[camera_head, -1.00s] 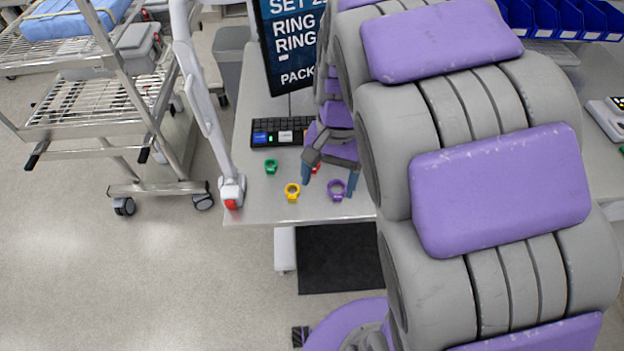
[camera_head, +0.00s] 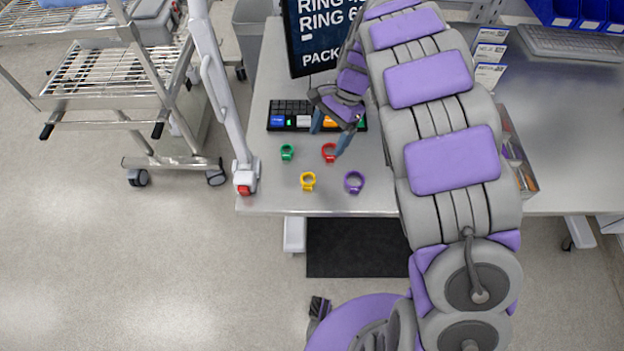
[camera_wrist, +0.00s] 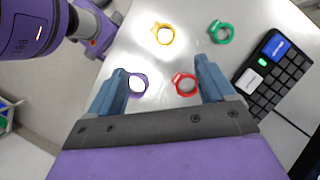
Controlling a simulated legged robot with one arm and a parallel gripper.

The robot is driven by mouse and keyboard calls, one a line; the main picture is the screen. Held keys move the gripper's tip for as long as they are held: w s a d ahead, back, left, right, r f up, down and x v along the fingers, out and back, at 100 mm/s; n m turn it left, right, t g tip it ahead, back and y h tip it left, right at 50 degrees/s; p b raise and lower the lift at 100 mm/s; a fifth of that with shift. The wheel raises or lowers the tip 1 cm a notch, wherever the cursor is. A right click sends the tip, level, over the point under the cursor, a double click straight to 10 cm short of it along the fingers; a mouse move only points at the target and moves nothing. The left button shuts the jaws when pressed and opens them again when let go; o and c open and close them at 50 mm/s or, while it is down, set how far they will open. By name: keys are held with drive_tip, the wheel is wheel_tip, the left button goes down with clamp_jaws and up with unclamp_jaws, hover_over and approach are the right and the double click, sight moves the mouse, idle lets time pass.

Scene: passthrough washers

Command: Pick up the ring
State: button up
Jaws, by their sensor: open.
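Several rings lie on the metal table (camera_head: 270,195): a green ring (camera_head: 287,152), a red ring (camera_head: 329,152), a yellow ring (camera_head: 308,181) and a purple ring (camera_head: 354,182). My gripper (camera_head: 328,138) is open and empty, above the table near the red ring. In the wrist view its blue fingers (camera_wrist: 163,82) are spread wide. The red ring (camera_wrist: 185,83) shows between them, nearer the right finger. The purple ring (camera_wrist: 137,83) shows beside the left finger. The yellow ring (camera_wrist: 162,33) and green ring (camera_wrist: 221,32) show farther out.
A black keypad (camera_head: 290,108) with coloured keys stands behind the rings, below a dark screen (camera_head: 322,40). A white post (camera_head: 222,95) stands at the table's left edge. A tray of tools (camera_head: 518,165) sits right of my arm. A wire cart (camera_head: 110,80) is at left.

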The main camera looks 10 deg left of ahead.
drive_tip(key=b, duration=0.2)
hover_over(309, 182)
drive_tip(key=w+d, duration=0.1)
drive_tip(key=d, duration=0.1)
wheel_tip(309, 182, down, 9)
drive_tip(key=shift+w+a+f, duration=0.1)
drive_tip(key=shift+w+a, duration=0.05)
drive_tip(key=shift+w+a+b+x, duration=0.15)
drive_tip(key=shift+b+x, duration=0.2)
drive_tip(key=shift+x, duration=0.95)
drive_tip(key=shift+w+a+b+x, duration=0.15)
drive_tip(key=shift+b+x, duration=0.2)
drive_tip(key=shift+x, duration=1)
drive_tip(key=shift+s, duration=0.1)
drive_tip(key=c, duration=1.1)
